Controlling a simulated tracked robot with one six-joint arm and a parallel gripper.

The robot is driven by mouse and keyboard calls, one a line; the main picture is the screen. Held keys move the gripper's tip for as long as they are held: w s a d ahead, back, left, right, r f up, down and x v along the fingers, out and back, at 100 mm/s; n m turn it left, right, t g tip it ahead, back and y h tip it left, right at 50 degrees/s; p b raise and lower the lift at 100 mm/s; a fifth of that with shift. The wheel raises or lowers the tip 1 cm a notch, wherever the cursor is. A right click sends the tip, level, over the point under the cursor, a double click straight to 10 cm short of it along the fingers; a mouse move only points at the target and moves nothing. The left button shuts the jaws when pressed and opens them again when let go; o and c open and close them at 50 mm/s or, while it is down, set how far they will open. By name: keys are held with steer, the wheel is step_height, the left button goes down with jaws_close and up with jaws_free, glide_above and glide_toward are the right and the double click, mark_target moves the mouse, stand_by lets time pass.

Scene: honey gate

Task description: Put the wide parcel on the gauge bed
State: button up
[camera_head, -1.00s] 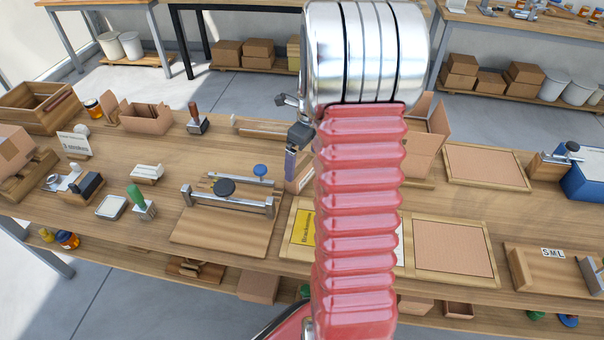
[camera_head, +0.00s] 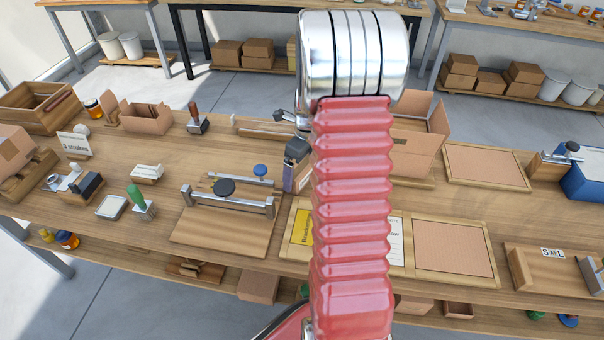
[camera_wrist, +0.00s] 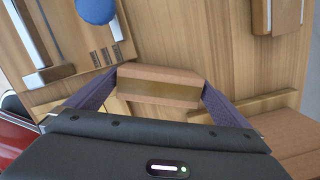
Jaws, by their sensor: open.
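A brown cardboard parcel (camera_wrist: 158,78) with a tape strip lies between the two dark fingers of my gripper (camera_wrist: 160,97) in the wrist view. One finger is at each end of it; I cannot tell whether they touch it. My gripper is open. In the head view my arm hides most of the gripper, and only one dark finger (camera_head: 297,151) shows, with a sliver of the parcel (camera_head: 304,180) beside it. A wooden bed marked S M L (camera_head: 545,268), with a wooden stop and a grey metal block, stands at the right front; it appears to be the gauge bed.
A board with a metal bar and black knob (camera_head: 225,226) lies left of my gripper. A yellow and white sheet board (camera_head: 302,228) is in front. Framed brown pads (camera_head: 453,247) and an open carton (camera_head: 415,155) are to the right. Bare table lies between the pads and the bed.

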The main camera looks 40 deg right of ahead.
mark_target(301, 166)
stand_by(0.3)
steer(key=c, duration=0.9)
steer(key=shift+r, duration=0.1)
step_height(301, 166, up, 10)
steer(key=shift+f, duration=0.2)
steer(key=shift+r, duration=0.15)
steer(key=shift+s, duration=0.15)
stand_by(0.6)
